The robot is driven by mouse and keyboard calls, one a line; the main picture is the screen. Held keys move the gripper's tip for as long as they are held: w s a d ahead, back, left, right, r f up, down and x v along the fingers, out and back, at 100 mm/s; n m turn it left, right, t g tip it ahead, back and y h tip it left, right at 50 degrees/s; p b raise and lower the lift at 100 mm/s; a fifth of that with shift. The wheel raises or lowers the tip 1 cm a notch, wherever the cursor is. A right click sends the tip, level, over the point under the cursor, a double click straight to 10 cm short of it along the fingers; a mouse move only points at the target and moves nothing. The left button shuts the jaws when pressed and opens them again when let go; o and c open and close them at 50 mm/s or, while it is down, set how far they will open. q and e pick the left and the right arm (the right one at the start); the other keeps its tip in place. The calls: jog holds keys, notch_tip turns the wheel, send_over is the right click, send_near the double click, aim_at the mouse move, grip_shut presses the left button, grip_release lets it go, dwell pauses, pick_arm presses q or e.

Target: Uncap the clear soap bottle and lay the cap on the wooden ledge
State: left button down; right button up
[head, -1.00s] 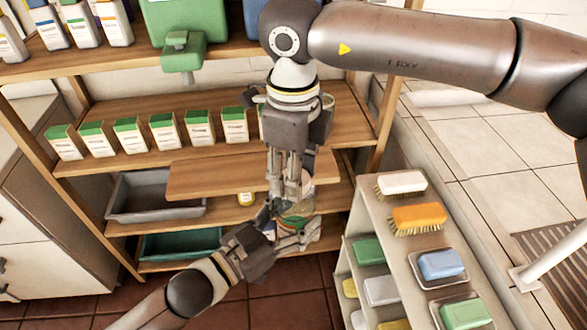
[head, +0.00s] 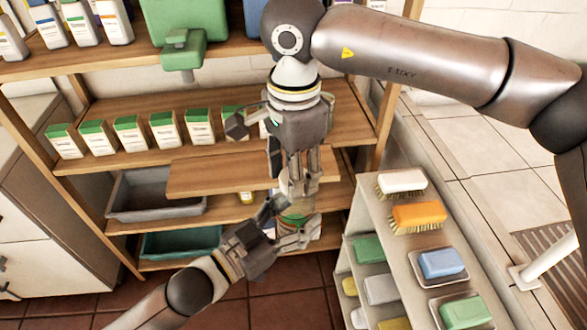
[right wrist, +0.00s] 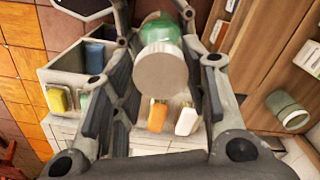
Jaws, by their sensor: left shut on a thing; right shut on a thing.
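The clear soap bottle (head: 293,220), with green showing in it, stands upright in my left gripper (head: 291,232), whose fingers are shut around it. My right gripper (head: 299,190) points down from above, shut on the pale round cap (right wrist: 160,72) at the bottle's top. In the right wrist view the cap sits between the fingers, with the green of the bottle just beyond it. I cannot tell whether cap and bottle still touch. The wooden ledge (head: 215,178) is a bare board just left of my right gripper, partly hidden behind it.
Several green-topped boxes (head: 165,129) line the shelf behind the ledge. A grey bin (head: 150,205) and a green bin (head: 180,245) sit lower left. At right, a narrow stand (head: 385,225) holds an orange brush (head: 419,216), a white brush (head: 402,182) and soaps.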

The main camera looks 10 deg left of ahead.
jog(key=shift+r, duration=0.1)
pick_arm(q)
jog(key=shift+f, duration=0.1)
pick_arm(e)
jog(key=shift+r, duration=1)
